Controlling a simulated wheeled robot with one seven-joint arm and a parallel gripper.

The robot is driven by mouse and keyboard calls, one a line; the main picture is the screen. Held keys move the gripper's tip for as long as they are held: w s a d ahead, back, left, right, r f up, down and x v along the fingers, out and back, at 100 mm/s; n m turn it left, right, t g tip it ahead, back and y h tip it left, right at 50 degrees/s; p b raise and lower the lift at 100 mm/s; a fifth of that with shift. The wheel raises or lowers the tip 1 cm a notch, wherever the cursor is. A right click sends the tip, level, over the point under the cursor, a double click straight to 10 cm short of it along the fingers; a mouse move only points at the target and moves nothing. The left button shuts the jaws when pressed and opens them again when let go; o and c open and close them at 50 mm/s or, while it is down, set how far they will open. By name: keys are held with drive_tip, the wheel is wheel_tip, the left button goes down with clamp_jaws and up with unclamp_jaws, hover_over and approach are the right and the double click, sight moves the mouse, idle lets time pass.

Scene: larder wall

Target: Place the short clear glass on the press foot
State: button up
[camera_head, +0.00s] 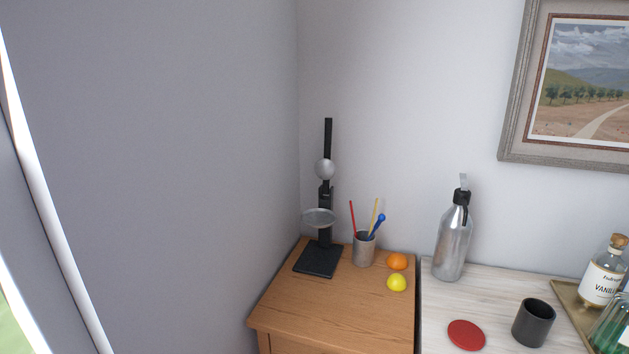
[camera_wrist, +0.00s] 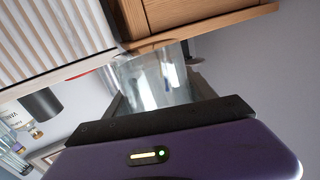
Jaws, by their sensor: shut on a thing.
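The press is a black upright stand with a silver ball and a round grey dish on its column; its flat black foot (camera_head: 318,261) rests on the wooden cabinet top in the head view. The foot's upper face looks bare. In the wrist view my gripper (camera_wrist: 158,76) is shut on the short clear glass (camera_wrist: 153,83), with a dark finger on each side of it. The glass is see-through, so its rim and base are hard to make out. My gripper and the glass are not in the head view.
A pencil cup (camera_head: 363,249), an orange (camera_head: 397,261) and a lemon (camera_head: 396,283) stand right of the foot. On the pale counter are a metal siphon (camera_head: 452,246), red disc (camera_head: 466,335), dark cup (camera_head: 533,323) and bottles. A wall closes the left side. The cabinet's front is clear.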

drive_tip(key=s+d+f+h, duration=0.1)
drive_tip(key=s+d+f, duration=0.1)
drive_tip(key=s+f, duration=0.9)
drive_tip(key=shift+s+f+m, duration=0.3)
drive_tip(key=shift+f, duration=0.1)
drive_tip(key=shift+d+r, duration=0.1)
drive_tip(key=shift+d, duration=0.05)
